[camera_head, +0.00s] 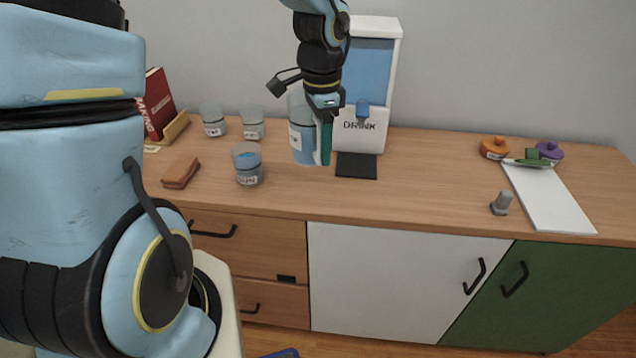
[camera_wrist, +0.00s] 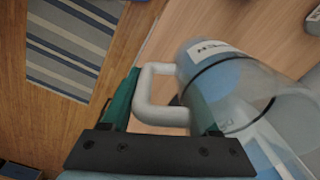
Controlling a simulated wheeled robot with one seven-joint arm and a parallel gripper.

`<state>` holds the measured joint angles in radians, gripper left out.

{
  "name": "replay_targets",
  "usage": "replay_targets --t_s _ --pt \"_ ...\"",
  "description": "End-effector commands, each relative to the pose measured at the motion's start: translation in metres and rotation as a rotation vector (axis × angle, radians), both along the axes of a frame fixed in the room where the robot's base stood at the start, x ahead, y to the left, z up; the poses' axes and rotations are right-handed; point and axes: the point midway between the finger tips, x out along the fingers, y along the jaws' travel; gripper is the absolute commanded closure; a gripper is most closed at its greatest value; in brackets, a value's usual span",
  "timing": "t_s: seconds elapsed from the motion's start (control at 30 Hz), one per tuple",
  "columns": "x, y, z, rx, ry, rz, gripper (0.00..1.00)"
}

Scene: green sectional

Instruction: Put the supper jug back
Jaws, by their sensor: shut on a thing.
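The supper jug (camera_head: 302,142) is a clear jug with blue in it and a white label, near the middle of the head view. It looks about upright, just left of the drink dispenser. My gripper (camera_head: 325,135) is at its right side. In the wrist view, the green fingers of my gripper (camera_wrist: 160,76) are shut around the jug's white handle (camera_wrist: 150,110). The jug's body (camera_wrist: 222,85) and open rim lie to the right of the fingers there. I cannot tell whether its base touches the wooden counter (camera_head: 430,180).
A white drink dispenser (camera_head: 358,135) stands at the back with a dark mat (camera_head: 357,165) before it. Several clear containers, one a cup (camera_head: 247,170), stand left of the jug. A brown block (camera_head: 180,173) lies further left. A white board (camera_head: 550,195) lies at right. The counter's middle right is clear.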

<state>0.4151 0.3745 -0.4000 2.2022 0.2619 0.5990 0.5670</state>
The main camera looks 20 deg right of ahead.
Motion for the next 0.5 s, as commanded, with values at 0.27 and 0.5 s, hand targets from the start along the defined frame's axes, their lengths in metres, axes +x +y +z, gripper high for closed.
replay_targets --t_s 0.27,0.5 --pt "-0.011 -0.007 -0.029 0.005 0.006 -0.077 1.00" --pt "-0.010 -0.007 -0.056 0.002 0.002 -0.074 1.00"
